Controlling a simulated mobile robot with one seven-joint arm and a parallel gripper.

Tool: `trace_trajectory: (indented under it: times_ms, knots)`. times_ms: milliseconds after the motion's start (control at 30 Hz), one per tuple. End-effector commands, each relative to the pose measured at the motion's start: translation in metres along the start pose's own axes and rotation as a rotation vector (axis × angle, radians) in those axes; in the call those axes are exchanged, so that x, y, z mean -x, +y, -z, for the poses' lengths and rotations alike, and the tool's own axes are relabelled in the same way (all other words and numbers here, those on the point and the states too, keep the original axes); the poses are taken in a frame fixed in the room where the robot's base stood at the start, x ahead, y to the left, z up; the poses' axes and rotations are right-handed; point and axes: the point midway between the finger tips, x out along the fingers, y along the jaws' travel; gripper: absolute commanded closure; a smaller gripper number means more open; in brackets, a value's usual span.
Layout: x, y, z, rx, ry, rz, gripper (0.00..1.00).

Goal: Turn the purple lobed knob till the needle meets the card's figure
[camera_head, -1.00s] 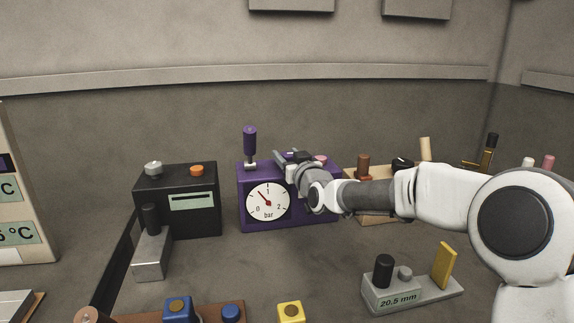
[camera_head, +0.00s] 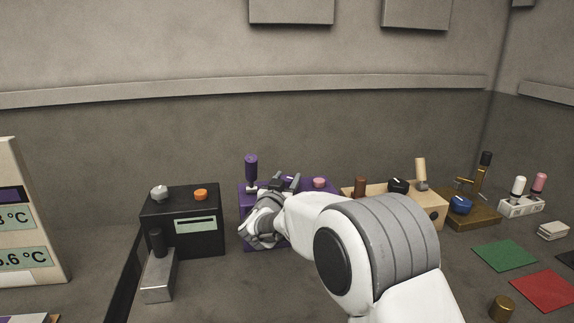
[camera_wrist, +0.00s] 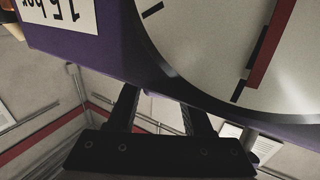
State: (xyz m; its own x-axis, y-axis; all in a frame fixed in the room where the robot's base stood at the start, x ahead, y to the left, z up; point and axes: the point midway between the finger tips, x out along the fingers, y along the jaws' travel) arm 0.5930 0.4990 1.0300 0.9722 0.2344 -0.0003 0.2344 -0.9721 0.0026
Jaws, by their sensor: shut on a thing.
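The purple gauge box (camera_head: 246,205) stands mid-bench in the head view; my arm hides its dial there. My gripper (camera_head: 286,183) is at the box's top, shut on the purple lobed knob, which is mostly hidden. In the wrist view the gripper fingers (camera_wrist: 170,108) reach behind the box's near edge, and the knob is out of sight. That view shows the white dial (camera_wrist: 200,45) upside down. Its red needle (camera_wrist: 270,45) lies close beside a thick black figure, its tip just right of a short tick. The card (camera_wrist: 60,12), also upside down and cut off, appears to read 1.5 bar.
A black device (camera_head: 182,225) stands close left. A wooden box with a lever (camera_head: 420,175) stands right. Green (camera_head: 504,255) and red (camera_head: 545,291) mats lie at far right.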

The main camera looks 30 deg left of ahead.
Motion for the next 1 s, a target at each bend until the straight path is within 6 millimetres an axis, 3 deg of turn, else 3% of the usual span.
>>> trace_trajectory:
  times_ms: [400, 967, 1000]
  knots:
    - [0.0000, -0.0006, 0.0006, -0.002, -0.002, -0.162, 1.00]
    - [-0.0004, 0.0005, -0.0014, -0.002, -0.001, -0.186, 1.00]
    - [-0.0004, 0.0005, -0.0014, -0.002, -0.001, -0.186, 0.42]
